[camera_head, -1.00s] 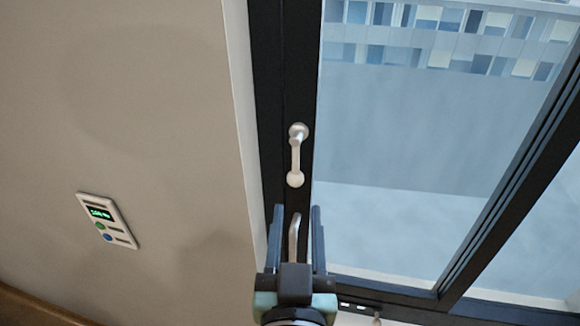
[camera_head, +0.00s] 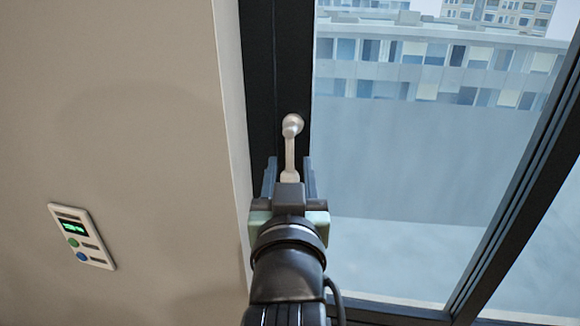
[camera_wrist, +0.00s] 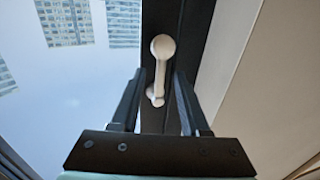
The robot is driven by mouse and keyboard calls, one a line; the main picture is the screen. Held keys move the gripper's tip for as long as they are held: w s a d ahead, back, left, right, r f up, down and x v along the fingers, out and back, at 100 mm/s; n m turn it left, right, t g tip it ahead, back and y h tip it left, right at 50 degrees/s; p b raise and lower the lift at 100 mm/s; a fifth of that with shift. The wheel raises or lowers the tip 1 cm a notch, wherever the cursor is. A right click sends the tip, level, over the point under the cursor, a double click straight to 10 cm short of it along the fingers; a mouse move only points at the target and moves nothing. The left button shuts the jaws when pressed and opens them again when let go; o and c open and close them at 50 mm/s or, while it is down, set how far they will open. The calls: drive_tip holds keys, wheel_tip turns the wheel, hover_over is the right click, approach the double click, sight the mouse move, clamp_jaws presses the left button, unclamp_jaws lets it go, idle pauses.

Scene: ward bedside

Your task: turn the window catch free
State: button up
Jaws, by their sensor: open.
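The window catch (camera_head: 290,150) is a pale metal lever with a round knob at its top in the head view. It hangs almost straight down on the dark window frame (camera_head: 260,80). My gripper (camera_head: 289,165) is open, with one finger on each side of the catch's lower part. My gripper's body hides the lever's lower end there. In the wrist view the catch (camera_wrist: 161,62) shows between the two finger tips, with a gap visible on both sides.
A small wall panel (camera_head: 82,236) with a green display is on the beige wall (camera_head: 130,120) at left. The window glass (camera_head: 420,160) is at right, with a dark slanting frame bar (camera_head: 520,190) beyond it. The wall's edge runs close to the left of my gripper.

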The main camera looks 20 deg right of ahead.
drive_tip(key=shift+x, duration=0.85)
clamp_jaws()
idle(0.9)
